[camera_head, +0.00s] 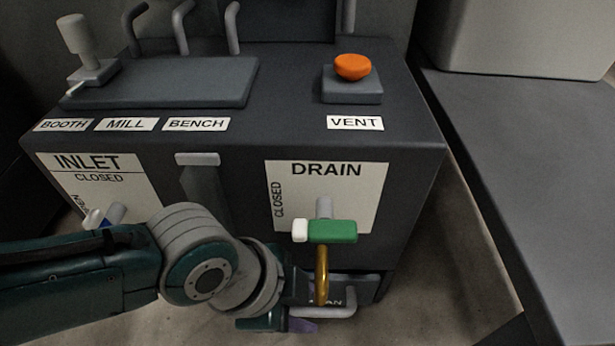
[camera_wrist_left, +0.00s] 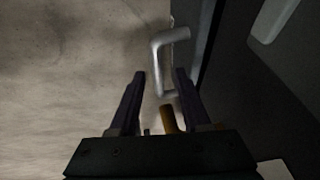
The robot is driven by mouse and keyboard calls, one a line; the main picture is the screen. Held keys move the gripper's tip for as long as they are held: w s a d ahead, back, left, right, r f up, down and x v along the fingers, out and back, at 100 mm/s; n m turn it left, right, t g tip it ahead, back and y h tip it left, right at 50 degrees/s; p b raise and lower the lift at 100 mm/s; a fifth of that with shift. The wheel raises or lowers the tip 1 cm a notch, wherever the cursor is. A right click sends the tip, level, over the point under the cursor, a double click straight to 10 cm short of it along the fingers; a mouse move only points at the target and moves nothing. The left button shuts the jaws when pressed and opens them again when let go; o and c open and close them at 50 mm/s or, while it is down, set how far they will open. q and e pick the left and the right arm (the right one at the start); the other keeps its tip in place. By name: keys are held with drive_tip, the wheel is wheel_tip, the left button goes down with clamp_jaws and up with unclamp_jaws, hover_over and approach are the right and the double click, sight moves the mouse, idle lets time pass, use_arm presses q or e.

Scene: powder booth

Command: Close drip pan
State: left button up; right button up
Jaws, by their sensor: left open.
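The drip pan (camera_head: 365,287) is a dark drawer low on the front of the machine, below the drain. Its label is partly covered and ends in "AN". A pale bar handle (camera_head: 350,302) is on its front. The handle (camera_wrist_left: 157,62) also shows in the left wrist view, ahead of and partly between my fingertips. My left gripper (camera_wrist_left: 158,75) is open, with its two dark purple fingers apart and nothing clamped. In the head view my left gripper (camera_head: 300,325) is low beside the handle, mostly hidden by its own wrist. I cannot tell whether it touches the handle.
The brass drain spout (camera_head: 322,275) hangs just above the pan, under the green drain lever (camera_head: 332,231). The spout (camera_wrist_left: 168,118) also shows close to my fingers. The inlet valve (camera_head: 105,216) is at left. A grey bench (camera_head: 530,150) stands at right. Bare floor lies in front.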

use_arm(q)
drive_tip(key=shift+r, duration=0.1)
drive_tip(key=p+v, duration=0.9)
drive_tip(key=shift+r, duration=0.4)
